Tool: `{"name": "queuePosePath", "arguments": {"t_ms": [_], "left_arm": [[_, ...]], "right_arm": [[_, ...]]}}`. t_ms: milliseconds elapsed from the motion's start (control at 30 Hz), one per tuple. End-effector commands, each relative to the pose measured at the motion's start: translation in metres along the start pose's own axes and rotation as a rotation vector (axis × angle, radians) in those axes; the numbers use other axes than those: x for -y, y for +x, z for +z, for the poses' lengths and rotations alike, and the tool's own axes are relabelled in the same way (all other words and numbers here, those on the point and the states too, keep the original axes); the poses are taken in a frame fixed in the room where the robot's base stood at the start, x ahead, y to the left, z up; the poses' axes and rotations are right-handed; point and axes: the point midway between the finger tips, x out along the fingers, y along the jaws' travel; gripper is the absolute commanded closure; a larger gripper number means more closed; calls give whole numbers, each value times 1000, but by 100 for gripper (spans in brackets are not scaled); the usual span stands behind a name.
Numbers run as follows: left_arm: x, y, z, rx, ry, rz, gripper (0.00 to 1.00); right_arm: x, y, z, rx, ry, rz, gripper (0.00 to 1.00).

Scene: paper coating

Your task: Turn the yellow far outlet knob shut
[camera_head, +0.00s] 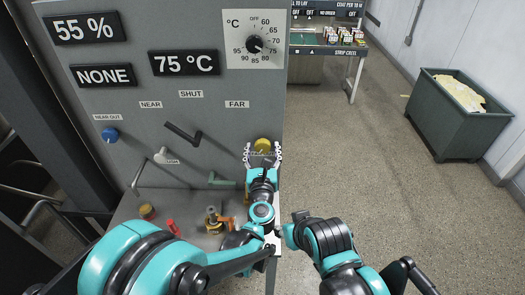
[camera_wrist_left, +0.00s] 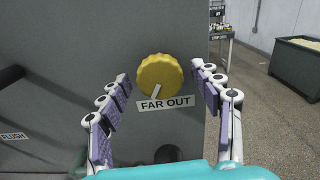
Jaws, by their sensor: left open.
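The yellow far outlet knob (camera_head: 262,145) sits on the grey machine panel at its lower right, just past my left gripper (camera_head: 262,158). In the left wrist view the knob (camera_wrist_left: 160,76) is round and ridged, with a white pointer mark aimed down and slightly left, above a "FAR OUT" label (camera_wrist_left: 166,103). My left gripper's fingers (camera_wrist_left: 163,88) are spread either side of the knob, with gaps between them and it. The gripper is open and empty.
A blue knob (camera_head: 110,135) is under "NEAR OUT" at the left. A dark lever (camera_head: 184,134) and a green lever (camera_head: 221,181) stick out from the panel. A temperature dial (camera_head: 254,44) is above. Open floor and a green bin (camera_head: 455,120) lie to the right.

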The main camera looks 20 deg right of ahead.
Motion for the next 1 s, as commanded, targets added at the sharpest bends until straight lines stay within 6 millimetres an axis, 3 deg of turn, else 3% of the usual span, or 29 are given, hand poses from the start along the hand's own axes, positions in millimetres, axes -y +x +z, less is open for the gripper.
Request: {"name": "queuePosePath", "arguments": {"t_ms": [200,400,767,1000], "left_arm": [[0,0,0,0,1,0,35],[0,0,0,0,1,0,85],[0,0,0,0,36,0,85],[0,0,0,0,169,0,85]], "right_arm": [[0,0,0,0,0,0,60],[0,0,0,0,0,0,60],[0,1,1,0,0,0,60],[0,4,3,0,0,0,60]]}}
